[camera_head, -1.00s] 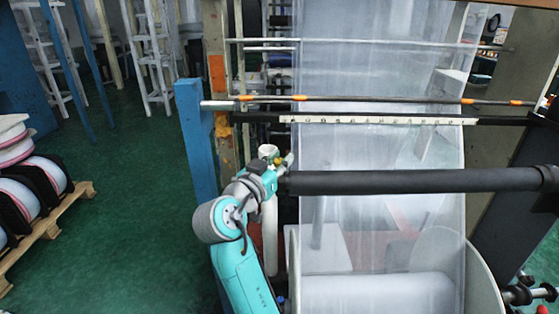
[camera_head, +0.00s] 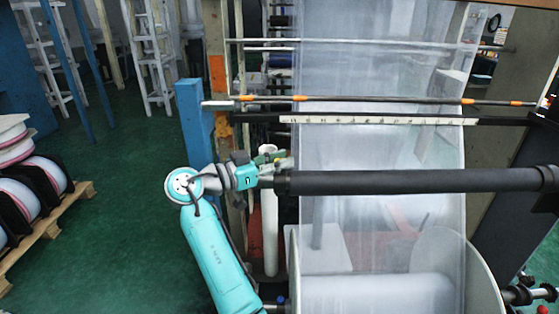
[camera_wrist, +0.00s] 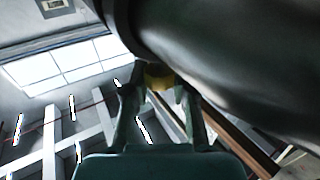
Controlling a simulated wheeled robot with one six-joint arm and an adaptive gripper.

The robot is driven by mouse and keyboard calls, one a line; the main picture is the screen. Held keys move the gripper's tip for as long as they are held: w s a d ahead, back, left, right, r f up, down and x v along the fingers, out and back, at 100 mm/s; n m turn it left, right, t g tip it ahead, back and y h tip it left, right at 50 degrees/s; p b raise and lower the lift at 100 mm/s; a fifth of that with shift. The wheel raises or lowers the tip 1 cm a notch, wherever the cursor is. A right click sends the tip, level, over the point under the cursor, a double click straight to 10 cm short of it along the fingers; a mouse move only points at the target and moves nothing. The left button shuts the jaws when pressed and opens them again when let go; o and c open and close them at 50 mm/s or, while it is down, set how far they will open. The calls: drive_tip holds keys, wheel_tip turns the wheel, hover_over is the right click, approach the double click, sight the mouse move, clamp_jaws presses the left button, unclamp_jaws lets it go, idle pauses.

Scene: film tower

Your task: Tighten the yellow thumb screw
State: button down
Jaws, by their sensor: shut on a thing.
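The yellow thumb screw (camera_wrist: 160,76) shows in the wrist view, between my fingertips and close against the underside of a large dark roller. My gripper (camera_wrist: 158,92) is shut on the screw, one finger on each side of it. In the head view my gripper (camera_head: 284,163) is at the left end of the black roller (camera_head: 410,181), partly hidden by my own wrist. The screw cannot be made out in the head view.
The black roller crosses in front of a clear film web (camera_head: 380,70). A bar with a white scale (camera_head: 380,120) runs above. Green floor (camera_head: 110,210) is open at left, beside a pallet of reels (camera_head: 30,200).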

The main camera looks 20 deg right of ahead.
drive_tip(key=shift+f, duration=0.1)
drive_tip(key=c, duration=0.9)
unclamp_jaws()
drive_tip(key=shift+a, duration=0.1)
drive_tip(key=v, duration=1.1)
drive_tip(key=shift+a, duration=0.35)
drive_tip(key=shift+s+a, duration=0.1)
